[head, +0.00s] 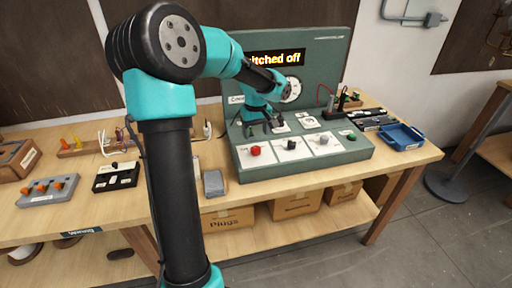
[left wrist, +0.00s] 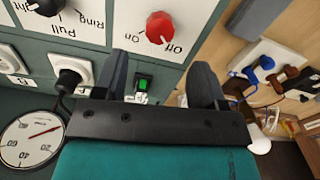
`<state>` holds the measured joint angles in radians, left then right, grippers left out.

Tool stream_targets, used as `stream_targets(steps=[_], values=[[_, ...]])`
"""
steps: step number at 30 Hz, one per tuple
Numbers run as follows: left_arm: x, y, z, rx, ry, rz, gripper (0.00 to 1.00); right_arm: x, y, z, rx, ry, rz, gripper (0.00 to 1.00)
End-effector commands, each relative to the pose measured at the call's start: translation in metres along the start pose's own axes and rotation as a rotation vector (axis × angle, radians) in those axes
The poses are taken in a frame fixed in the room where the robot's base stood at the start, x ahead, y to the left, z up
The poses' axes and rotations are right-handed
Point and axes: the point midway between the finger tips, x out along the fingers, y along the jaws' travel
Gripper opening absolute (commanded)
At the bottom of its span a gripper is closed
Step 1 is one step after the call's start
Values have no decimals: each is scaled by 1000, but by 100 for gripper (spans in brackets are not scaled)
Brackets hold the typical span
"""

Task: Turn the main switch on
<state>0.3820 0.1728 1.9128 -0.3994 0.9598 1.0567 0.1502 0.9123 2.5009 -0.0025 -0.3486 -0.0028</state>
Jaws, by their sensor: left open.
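The sloped front of the green test panel (head: 300,165) carries a red knob (head: 255,150), which also shows in the left wrist view (left wrist: 158,28) with "Off" and "On" printed beside it. A small lit green rocker (left wrist: 143,85) shows between my fingers in the left wrist view. I cannot read a label naming either one as the main switch. The panel's display (head: 277,58) ends in "itched off". My left gripper (head: 270,128), also in the left wrist view (left wrist: 160,78), is open and empty above the panel, behind the red knob. My right gripper is not in view.
A black knob (head: 291,145) and a grey knob (head: 323,139) sit right of the red one. A round gauge (left wrist: 30,138) is near the gripper. A blue tray (head: 402,137) stands at right; a grey block (head: 213,183) lies left of the panel.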

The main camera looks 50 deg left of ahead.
Motion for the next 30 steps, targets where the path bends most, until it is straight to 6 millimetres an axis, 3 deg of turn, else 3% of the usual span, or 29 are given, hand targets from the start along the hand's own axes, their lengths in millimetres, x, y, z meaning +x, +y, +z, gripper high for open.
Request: stream_targets(steps=[6,13,25,30], values=[[38,0,0,-1,-2,-2,65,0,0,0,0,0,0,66],[67,0,0,0,-2,-1,65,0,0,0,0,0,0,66],[73,0,0,0,0,0,65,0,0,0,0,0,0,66],[73,0,0,0,0,0,49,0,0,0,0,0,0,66]])
